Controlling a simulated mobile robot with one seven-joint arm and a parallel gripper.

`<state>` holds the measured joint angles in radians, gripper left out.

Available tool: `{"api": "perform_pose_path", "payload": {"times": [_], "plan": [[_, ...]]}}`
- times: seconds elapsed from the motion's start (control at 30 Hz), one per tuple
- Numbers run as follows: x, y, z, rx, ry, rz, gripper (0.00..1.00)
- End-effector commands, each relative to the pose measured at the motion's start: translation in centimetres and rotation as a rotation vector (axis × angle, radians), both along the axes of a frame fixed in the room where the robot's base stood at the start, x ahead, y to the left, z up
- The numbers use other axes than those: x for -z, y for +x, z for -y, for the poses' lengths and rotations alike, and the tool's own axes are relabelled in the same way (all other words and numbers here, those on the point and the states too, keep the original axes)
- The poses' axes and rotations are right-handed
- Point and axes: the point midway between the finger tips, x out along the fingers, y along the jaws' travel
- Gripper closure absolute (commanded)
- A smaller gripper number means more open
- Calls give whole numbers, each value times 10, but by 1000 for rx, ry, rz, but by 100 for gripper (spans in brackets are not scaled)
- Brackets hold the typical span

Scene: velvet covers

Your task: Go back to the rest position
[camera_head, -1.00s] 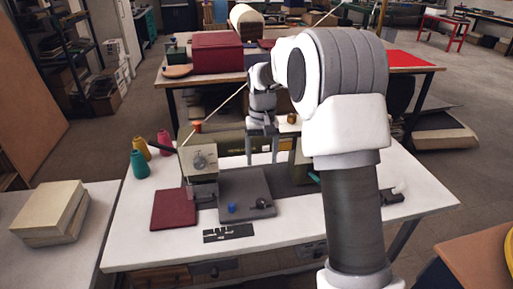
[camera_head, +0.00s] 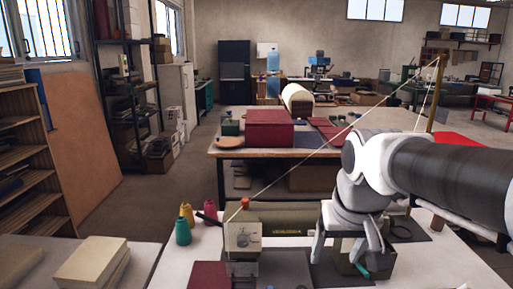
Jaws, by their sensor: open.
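My gripper (camera_head: 347,248) is above the right part of the white work table, in the lower right of the head view. Its two fingers point down, are spread apart and hold nothing that I can see. My arm comes in from the right edge. The green sewing machine (camera_head: 283,221) stands behind and left of the gripper, with its pale head end (camera_head: 243,238) further left. A dark red cover (camera_head: 210,276) lies flat at the front left of the table, cut off by the bottom edge.
Teal (camera_head: 182,231), yellow and pink thread cones stand left of the machine. A thread runs from the machine up to a wooden post (camera_head: 437,95). Pale blocks (camera_head: 92,262) lie on the left table. A back table (camera_head: 225,151) holds a red box (camera_head: 270,130).

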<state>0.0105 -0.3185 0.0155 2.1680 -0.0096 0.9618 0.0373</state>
Motion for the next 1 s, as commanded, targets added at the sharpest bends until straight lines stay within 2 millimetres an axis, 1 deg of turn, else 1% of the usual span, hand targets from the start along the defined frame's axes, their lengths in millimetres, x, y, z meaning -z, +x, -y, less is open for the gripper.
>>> {"api": "perform_pose_path", "payload": {"times": [0.03,0.2,0.3,0.4,0.5,0.6,1.0], "plan": [[-3,-14,0,-3,-1,21,26],[-2,-56,0,-14,-1,85,26],[1,-76,0,-20,-1,115,26],[6,-90,0,-24,0,140,26],[9,-98,0,-27,-1,154,26],[11,-102,0,-28,0,161,26],[12,-103,0,-28,0,161,26]]}}
